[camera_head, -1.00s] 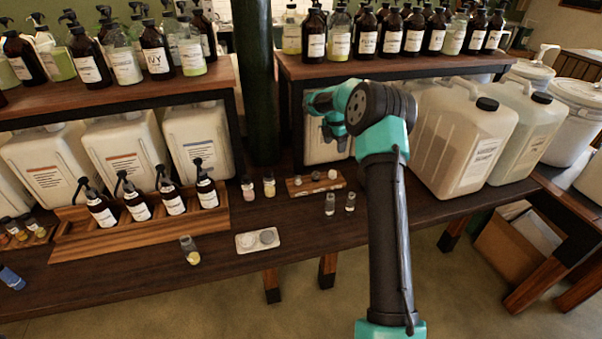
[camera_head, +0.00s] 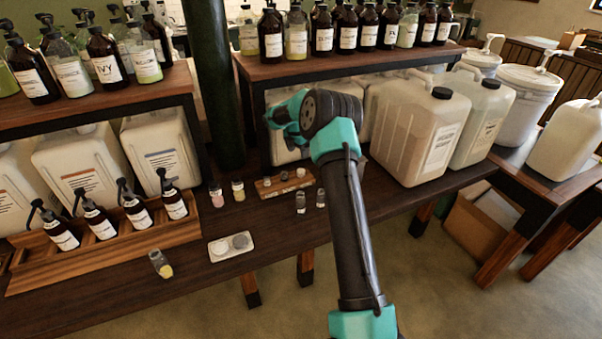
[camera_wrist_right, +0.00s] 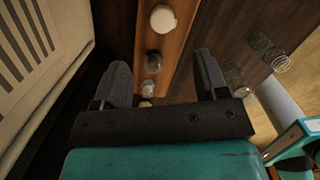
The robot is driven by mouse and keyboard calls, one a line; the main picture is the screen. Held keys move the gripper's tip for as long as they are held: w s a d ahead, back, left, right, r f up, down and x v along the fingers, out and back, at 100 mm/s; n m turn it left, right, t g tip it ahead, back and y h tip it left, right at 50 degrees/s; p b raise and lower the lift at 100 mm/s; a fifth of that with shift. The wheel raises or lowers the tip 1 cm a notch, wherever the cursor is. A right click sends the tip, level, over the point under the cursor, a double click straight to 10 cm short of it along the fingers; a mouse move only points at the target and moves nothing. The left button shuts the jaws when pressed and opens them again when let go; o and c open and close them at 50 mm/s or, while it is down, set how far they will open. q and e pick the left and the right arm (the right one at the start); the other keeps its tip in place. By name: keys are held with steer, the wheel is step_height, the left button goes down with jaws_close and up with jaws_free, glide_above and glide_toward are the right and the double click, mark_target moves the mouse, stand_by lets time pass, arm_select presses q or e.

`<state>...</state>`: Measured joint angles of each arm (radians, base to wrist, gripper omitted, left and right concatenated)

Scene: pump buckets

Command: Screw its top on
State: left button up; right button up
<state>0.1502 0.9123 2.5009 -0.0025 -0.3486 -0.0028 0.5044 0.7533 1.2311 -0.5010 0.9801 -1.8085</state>
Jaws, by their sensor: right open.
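A narrow wooden rack (camera_head: 262,191) holds a row of small white and grey tops (camera_head: 284,176); in the right wrist view the tops show as a white one (camera_wrist_right: 163,18), a grey one (camera_wrist_right: 153,61) and smaller pale ones beyond. Two clear vials (camera_head: 300,203) stand just in front of the rack. A small open-looking jar with yellow contents (camera_head: 160,264) is at the table's front, left of a pale tray (camera_head: 218,247) with two discs. My right gripper (camera_wrist_right: 160,76) is open and empty, its fingers apart over the rack. My left gripper is out of view.
Large white jugs stand close behind the rack, one filling the left of the right wrist view (camera_wrist_right: 45,60). Small jars (camera_head: 238,190) stand left of the rack. Pump bottles in a wooden holder (camera_head: 100,250) fill the left. A raised shelf (camera_head: 350,62) overhangs the back.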

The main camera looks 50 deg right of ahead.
glide_above(301, 170)
steer(key=f, duration=0.5)
steer(key=shift+w+a+f, duration=0.2)
steer(key=shift+a+f, duration=0.05)
steer(key=shift+f, duration=0.05)
steer(key=shift+s+d+f, duration=0.1)
steer(key=shift+f, duration=1.2)
steer(key=shift+s+d+f, duration=0.1)
steer(key=shift+f, duration=1.2)
steer(key=shift+c, duration=0.2)
steer(key=c, duration=1)
steer(key=shift+o, duration=0.2)
step_height(301, 170, up, 10)
